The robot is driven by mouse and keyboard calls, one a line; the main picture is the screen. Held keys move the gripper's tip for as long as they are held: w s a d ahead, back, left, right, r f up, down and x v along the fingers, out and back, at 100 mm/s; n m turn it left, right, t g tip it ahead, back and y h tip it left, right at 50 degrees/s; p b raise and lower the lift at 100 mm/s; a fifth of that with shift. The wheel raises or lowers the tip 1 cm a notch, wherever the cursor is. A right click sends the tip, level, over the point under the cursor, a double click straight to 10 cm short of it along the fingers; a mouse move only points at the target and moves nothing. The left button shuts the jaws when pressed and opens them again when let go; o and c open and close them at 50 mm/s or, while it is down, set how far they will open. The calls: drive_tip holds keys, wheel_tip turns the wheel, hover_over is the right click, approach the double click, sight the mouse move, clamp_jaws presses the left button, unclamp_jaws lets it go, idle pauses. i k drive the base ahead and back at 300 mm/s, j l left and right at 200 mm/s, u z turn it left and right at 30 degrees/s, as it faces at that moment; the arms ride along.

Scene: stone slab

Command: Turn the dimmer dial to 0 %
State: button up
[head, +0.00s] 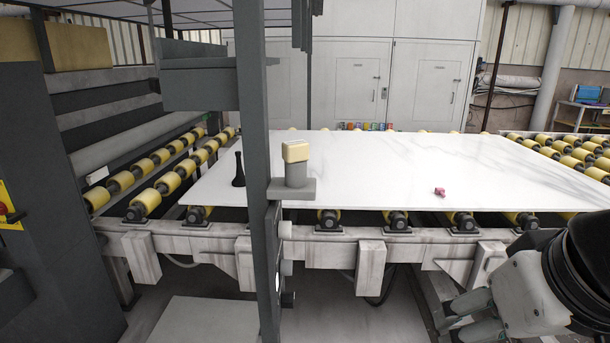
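I cannot make out a dimmer dial or its percent marks for sure in the head view. A small pinkish-red object (439,191) lies on the white marble slab (350,165), right of the middle near its front edge. It is too small to tell what it is. A slim black object (238,170) with a wide foot stands upright at the slab's left end. Part of my arm, white and black, shows at the lower right, in front of the slab.
A grey post (257,150) rises in front of the slab, with a yellow-topped block (296,152) on its bracket. Yellow rollers (146,203) flank and carry the slab over a pale metal frame (340,250). Most of the slab's top is clear. White cabinets (400,75) stand behind.

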sight(288, 299)
drive_tip(key=i+l+u, duration=0.1)
drive_tip(key=l+u, duration=0.2)
drive_tip(key=u, duration=0.15)
drive_tip(key=l+u, duration=0.25)
drive_tip(key=u, duration=0.2)
drive_tip(key=k+l+u, duration=0.1)
drive_tip(key=l, duration=0.2)
drive_tip(key=k+l+u, duration=0.1)
drive_tip(key=k+l, duration=0.15)
drive_tip(key=l, duration=0.05)
